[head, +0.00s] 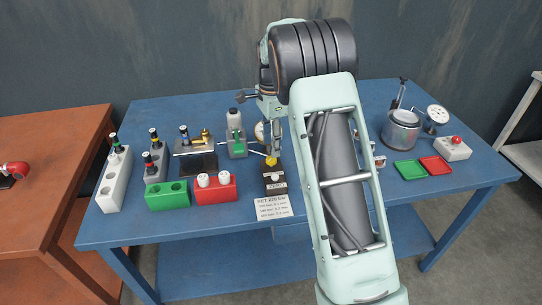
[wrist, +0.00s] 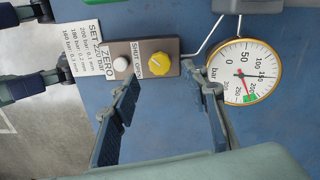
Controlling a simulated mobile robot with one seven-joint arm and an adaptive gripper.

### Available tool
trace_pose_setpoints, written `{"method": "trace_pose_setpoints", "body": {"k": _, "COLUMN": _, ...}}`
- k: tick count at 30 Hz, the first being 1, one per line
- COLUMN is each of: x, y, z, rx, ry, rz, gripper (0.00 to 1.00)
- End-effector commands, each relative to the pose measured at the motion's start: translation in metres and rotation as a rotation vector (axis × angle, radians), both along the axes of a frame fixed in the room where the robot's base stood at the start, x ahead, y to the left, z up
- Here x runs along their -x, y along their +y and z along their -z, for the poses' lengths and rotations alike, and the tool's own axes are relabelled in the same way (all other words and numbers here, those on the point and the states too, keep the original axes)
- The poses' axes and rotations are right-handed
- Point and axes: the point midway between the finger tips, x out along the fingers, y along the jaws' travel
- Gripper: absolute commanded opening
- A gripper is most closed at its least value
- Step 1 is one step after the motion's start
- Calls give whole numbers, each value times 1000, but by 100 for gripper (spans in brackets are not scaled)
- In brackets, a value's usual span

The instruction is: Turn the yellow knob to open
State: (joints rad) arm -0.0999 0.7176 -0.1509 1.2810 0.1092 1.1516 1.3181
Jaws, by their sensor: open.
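The yellow knob (wrist: 159,65) sits on a small brown box labelled SHUT and OPEN, beside a white button (wrist: 121,64) marked ZERO. In the head view the knob (head: 271,161) shows just below my gripper, at the far end of the box (head: 275,187). My gripper (wrist: 160,95) is open and empty in the wrist view. Its two fingers stand to the left and right of the knob, and I cannot tell their exact height above it. A round pressure gauge (wrist: 246,72) stands right of the knob, joined by thin pipes. In the head view my arm hides part of the gauge.
A printed card (head: 272,207) lies before the box. Red (head: 214,190) and green (head: 167,195) holders stand to the left, with a grey bottle holder (head: 236,145) behind. A metal pot (head: 402,130) and a red-button box (head: 454,148) stand to the right on the blue table (head: 240,229).

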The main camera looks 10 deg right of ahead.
Motion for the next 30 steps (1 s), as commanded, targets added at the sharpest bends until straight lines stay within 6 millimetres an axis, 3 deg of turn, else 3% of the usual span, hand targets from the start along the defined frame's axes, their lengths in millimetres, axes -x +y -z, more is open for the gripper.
{"method": "trace_pose_setpoints", "body": {"k": 3, "x": 1, "y": 0, "z": 23, "rx": 0, "ry": 3, "rz": 0, "gripper": 42}}
{"method": "trace_pose_setpoints", "body": {"k": 9, "x": 0, "y": 0, "z": 46, "rx": 0, "ry": 0, "rz": -1, "gripper": 42}}
{"method": "trace_pose_setpoints", "body": {"k": 20, "x": 0, "y": 0, "z": 52, "rx": 0, "ry": -1, "rz": -1, "gripper": 42}}
{"method": "trace_pose_setpoints", "body": {"k": 30, "x": 0, "y": 0, "z": 52, "rx": 1, "ry": -1, "rz": -1, "gripper": 6}}
